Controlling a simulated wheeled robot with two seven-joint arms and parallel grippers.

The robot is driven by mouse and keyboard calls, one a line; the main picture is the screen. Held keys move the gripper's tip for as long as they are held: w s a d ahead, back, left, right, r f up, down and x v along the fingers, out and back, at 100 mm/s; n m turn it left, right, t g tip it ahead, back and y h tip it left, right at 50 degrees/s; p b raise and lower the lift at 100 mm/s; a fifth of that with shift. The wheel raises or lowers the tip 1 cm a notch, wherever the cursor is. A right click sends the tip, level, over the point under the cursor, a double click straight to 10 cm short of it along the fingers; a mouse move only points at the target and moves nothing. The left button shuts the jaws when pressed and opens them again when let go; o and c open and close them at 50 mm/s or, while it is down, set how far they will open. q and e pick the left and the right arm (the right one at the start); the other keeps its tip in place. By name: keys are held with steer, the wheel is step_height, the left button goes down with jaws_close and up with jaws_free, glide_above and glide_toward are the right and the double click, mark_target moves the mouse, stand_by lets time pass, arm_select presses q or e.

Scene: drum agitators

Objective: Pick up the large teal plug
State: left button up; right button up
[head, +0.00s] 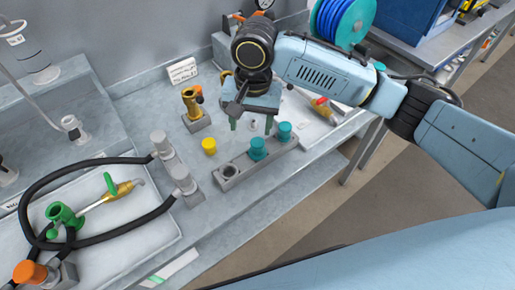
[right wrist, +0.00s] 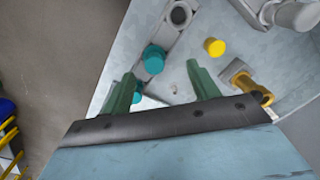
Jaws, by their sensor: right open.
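Two teal plugs stand in a grey holder block (head: 229,177): one in the middle (head: 257,148) and one at its right end (head: 284,131). I cannot surely tell which is the large one. My right gripper (head: 251,124) points down with fingers apart and empty, above the bench just behind the block. In the right wrist view, the middle plug (right wrist: 153,58) shows clear beyond the open gripper (right wrist: 162,88). The right-end plug (right wrist: 137,94) is partly hidden by the left finger. My left gripper is out of view.
A yellow plug (head: 209,146) stands left of the block, with a brass fitting (head: 193,103) behind it. Grey fittings with a black hose (head: 95,161) lie further left. A tray with a red-and-yellow valve (head: 323,108) is at right. The block's left socket is empty.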

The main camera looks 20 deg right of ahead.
mark_target(258, 142)
steer(key=shift+m+h, duration=0.3)
steer(key=shift+m, duration=0.4)
steer(key=f, duration=0.2)
steer(key=w+d+f, duration=0.1)
steer(key=f, duration=0.3)
steer(key=shift+w+d+b, duration=0.15)
steer(key=shift+d+b, duration=0.2)
steer(key=shift+d, duration=0.05)
steer(key=shift+w+d+f, duration=0.1)
steer(key=shift+w+f, duration=0.05)
steer(key=shift+f, duration=1.2)
steer(key=shift+w+f, duration=0.1)
steer(key=shift+f, duration=1.2)
steer(key=c, duration=1.1)
